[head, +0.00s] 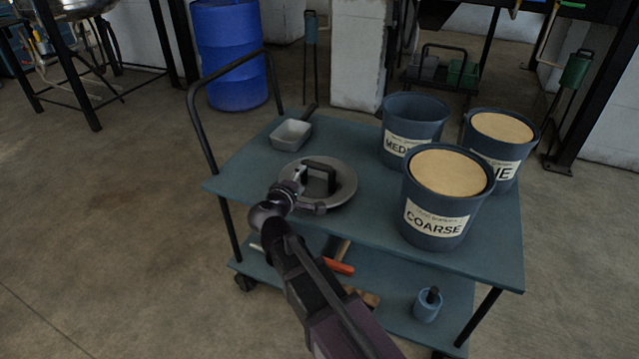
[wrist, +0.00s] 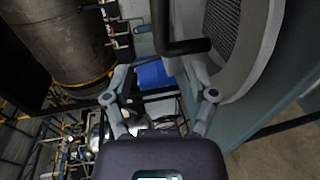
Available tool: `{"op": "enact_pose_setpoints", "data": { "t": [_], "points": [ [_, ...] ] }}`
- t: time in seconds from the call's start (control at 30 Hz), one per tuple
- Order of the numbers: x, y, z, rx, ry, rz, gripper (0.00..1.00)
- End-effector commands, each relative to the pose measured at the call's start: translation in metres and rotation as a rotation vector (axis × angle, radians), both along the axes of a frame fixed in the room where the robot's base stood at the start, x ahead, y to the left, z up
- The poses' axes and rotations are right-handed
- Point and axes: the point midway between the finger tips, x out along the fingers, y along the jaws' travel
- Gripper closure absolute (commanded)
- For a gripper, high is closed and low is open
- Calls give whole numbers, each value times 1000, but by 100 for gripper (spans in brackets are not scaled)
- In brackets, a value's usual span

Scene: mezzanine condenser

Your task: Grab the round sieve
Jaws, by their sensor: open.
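The round sieve (head: 345,183) lies on the top shelf of the teal cart. It is a grey disc with a black bar handle (head: 320,168) standing over it. In the wrist view the sieve's pale rim (wrist: 265,45) and dark mesh fill the upper right, and the handle (wrist: 180,46) crosses the top middle. My gripper (head: 308,190) is at the sieve's near-left edge in the head view. In the wrist view my gripper (wrist: 158,72) has its fingers spread with nothing between them, and the handle lies just beyond the tips. I cannot tell whether they touch the sieve.
A small grey tray (head: 291,134) sits at the cart's back left. Buckets labelled COARSE (head: 437,225), MEDIUM (head: 408,145) and one partly hidden label (head: 500,160) stand at the right. The lower shelf (head: 385,300) holds a red-handled tool and a blue cup (head: 427,308).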

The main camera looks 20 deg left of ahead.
Motion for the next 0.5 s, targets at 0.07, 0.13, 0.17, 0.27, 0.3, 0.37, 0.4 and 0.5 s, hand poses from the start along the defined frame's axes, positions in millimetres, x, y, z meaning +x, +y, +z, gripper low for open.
{"op": "enact_pose_setpoints", "data": {
  "t": [0.07, 0.13, 0.17, 0.27, 0.3, 0.37, 0.4, 0.5],
  "points": [
    [15, 0, -4, 0, 0, -3, 26],
    [24, 0, -6, 1, 0, -2, 26],
    [28, 0, -7, 1, 0, -2, 26],
    [37, -1, -8, 1, 0, -1, 26],
    [39, -1, -9, 1, 0, -1, 26],
    [41, -1, -9, 1, 0, 0, 26],
    [42, -1, -9, 0, 0, 0, 26],
    [43, -2, -9, 0, 0, 1, 26]
  ]
}}
